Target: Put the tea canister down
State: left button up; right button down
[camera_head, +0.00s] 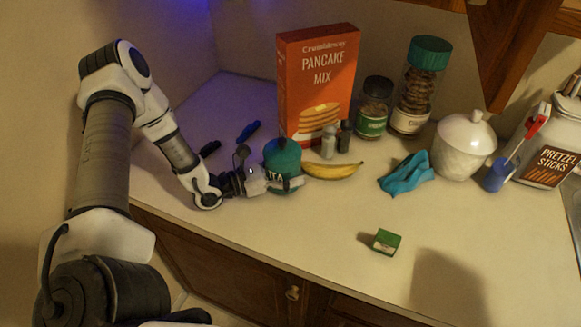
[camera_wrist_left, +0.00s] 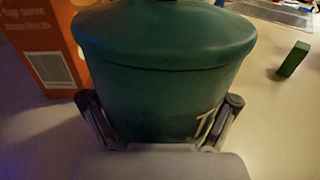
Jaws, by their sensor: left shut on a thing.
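The tea canister (camera_head: 282,158) is dark teal-green with a lidded top and pale lettering partly hidden by my fingers. My left gripper (camera_head: 285,184) is shut on the tea canister, with a finger on each side of it. In the left wrist view the canister (camera_wrist_left: 165,75) fills the middle, upright between the two fingers of the gripper (camera_wrist_left: 160,125). It is at the counter's left part, in front of the pancake mix box. I cannot tell whether its base touches the counter. My right gripper is not in view.
The pancake mix box (camera_head: 316,85) stands just behind the canister, with small shakers (camera_head: 329,142) and a banana (camera_head: 332,171) to its right. A blue cloth (camera_head: 406,174), a white lidded jar (camera_head: 463,146) and a small green box (camera_head: 386,241) are farther right.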

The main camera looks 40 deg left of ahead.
pick_arm(q)
jog(key=shift+w+f, duration=0.1)
jog(key=shift+f, duration=0.2)
jog(key=shift+f+b, duration=0.1)
jog(key=shift+b, duration=0.2)
jog(key=o, duration=1.1)
jog(key=shift+o, duration=0.2)
